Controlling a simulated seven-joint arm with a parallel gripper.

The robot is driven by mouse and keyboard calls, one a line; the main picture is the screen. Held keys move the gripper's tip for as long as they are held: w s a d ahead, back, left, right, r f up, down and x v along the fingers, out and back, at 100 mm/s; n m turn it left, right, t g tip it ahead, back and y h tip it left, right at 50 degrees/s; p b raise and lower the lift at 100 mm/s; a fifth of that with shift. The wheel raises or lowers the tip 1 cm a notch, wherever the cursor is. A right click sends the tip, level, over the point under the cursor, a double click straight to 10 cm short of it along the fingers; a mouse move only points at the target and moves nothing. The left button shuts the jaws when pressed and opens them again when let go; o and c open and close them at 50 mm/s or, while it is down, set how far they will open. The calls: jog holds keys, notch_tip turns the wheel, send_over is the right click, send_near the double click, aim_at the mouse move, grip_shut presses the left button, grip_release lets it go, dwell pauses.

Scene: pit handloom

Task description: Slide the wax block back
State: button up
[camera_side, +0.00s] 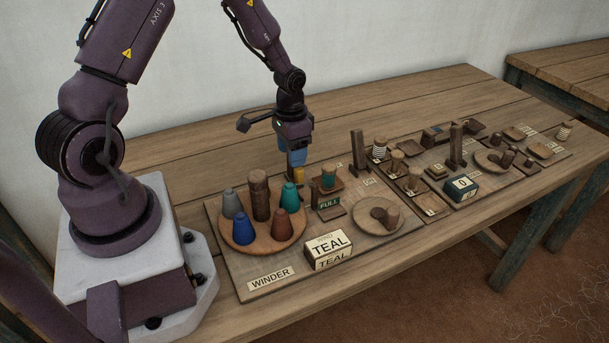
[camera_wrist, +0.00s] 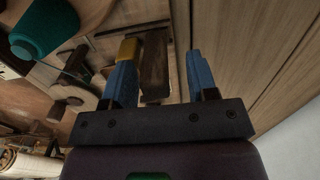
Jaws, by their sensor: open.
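The wax block, a small yellow block (camera_side: 299,174), is at the back edge of the winder board, just below my gripper (camera_side: 297,160). In the wrist view the wax block (camera_wrist: 127,48) shows right at the tip of the left blue finger, partly covered by it. I cannot tell whether they touch. My gripper (camera_wrist: 160,72) is open, its blue fingers pointing down. A dark brown wooden piece (camera_wrist: 155,68) shows in the gap between the fingers; I cannot tell whether it lies below them.
The winder board (camera_side: 330,243) carries a round tray (camera_side: 263,246) of coloured cones, a teal spool (camera_side: 328,176) in a FULL holder, a TEAL sign (camera_side: 329,250) and a round wooden dish (camera_side: 368,225). A wooden post (camera_side: 358,150) stands to the right. Bare table lies behind.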

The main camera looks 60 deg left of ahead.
jog(key=shift+r, duration=3.25)
jog(key=s+d+r+t, duration=0.2)
jog(key=s+d+r, duration=0.5)
jog(key=r, duration=0.4)
jog(key=s+d+r+t, duration=0.3)
jog(key=s+d+r, duration=0.5)
jog(key=r, duration=0.2)
jog(key=shift+d+r+t, duration=0.25)
jog(key=shift+r+t, duration=0.05)
jog(key=shift+r, duration=0.05)
